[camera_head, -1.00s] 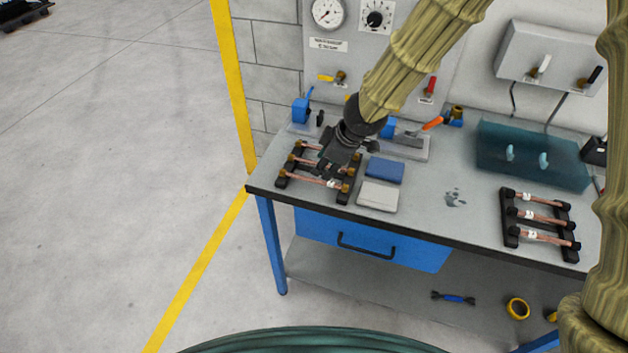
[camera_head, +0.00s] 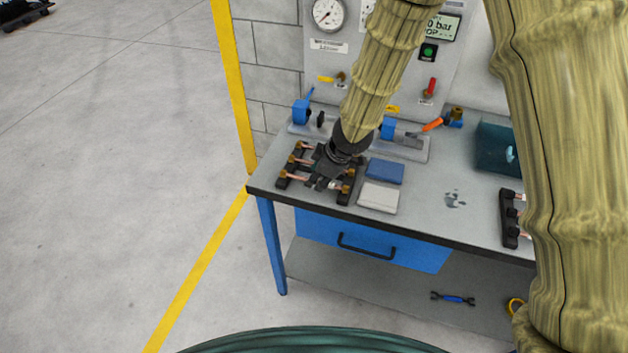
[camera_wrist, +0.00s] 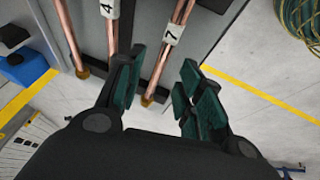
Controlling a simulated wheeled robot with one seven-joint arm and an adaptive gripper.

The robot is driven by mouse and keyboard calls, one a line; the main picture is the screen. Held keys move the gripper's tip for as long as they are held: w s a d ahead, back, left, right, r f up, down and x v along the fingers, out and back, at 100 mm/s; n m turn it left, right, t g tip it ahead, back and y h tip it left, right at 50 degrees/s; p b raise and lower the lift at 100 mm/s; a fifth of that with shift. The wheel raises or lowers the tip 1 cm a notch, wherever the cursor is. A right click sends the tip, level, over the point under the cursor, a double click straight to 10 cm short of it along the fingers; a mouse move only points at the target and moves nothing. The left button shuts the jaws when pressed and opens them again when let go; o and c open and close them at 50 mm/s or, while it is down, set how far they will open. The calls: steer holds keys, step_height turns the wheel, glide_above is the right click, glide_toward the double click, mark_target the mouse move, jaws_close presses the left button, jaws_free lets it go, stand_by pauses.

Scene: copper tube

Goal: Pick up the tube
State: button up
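Copper tubes with brass ends lie across a black two-rail rack (camera_head: 345,190) at the bench's left end. My gripper (camera_head: 322,182) is over this rack and hides the middle of the front tube (camera_head: 297,178). In the wrist view, my gripper (camera_wrist: 166,75) is open, with green-padded fingers apart. A copper tube with a white tag reading 7 (camera_wrist: 163,63) runs between the fingers in the picture, closer to the left finger. Contact cannot be told. Another tube, tagged 4 (camera_wrist: 110,30), lies to its left, outside the fingers.
A blue block (camera_head: 384,171) and a pale block (camera_head: 378,197) lie just right of the rack. A vise-like fixture (camera_head: 410,145) stands behind. A second rack (camera_head: 509,222) is partly hidden by my arm. Free bench surface (camera_head: 440,190) lies between.

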steer(key=shift+x, duration=1.05)
jaws_close()
steer(key=shift+r, duration=0.1)
